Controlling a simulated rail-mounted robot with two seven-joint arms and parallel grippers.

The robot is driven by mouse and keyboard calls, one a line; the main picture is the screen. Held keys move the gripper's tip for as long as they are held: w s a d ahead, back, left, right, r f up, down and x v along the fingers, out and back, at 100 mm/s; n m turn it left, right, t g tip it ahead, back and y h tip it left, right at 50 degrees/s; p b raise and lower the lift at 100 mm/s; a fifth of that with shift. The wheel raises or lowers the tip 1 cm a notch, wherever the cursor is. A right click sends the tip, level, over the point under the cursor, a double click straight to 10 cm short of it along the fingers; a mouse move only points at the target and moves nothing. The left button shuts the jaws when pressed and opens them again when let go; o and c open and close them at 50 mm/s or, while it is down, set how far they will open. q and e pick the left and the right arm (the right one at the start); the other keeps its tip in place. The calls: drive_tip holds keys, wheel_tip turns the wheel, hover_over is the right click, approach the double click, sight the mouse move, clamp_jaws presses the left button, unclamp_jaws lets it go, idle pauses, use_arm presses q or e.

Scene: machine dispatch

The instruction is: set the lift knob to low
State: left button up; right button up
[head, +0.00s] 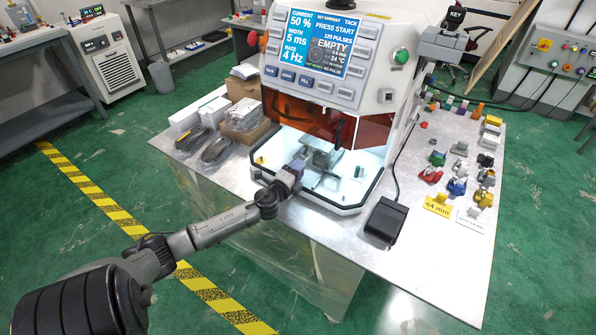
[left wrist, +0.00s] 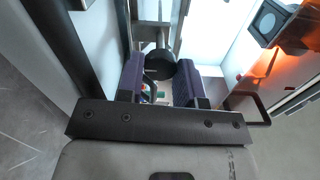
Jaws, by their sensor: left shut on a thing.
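The lift knob looks like the dark round knob (left wrist: 160,65) between my purple fingers in the left wrist view. My left gripper (left wrist: 160,84) is shut on it, one finger on each side. In the head view my left gripper (head: 291,174) reaches into the front of the lit work chamber of the white machine (head: 385,60), beside a grey metal fixture (head: 318,158). The knob is hidden by the gripper there, and I cannot read any low mark or its setting. My right gripper is not in view.
An orange shield (head: 362,133) hangs over the chamber. A black pedal-like box (head: 386,219) lies on the table to the right, with several small coloured parts behind it. The front right of the table is clear.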

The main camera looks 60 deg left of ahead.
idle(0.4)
use_arm(q)
drive_tip(key=o, duration=0.9)
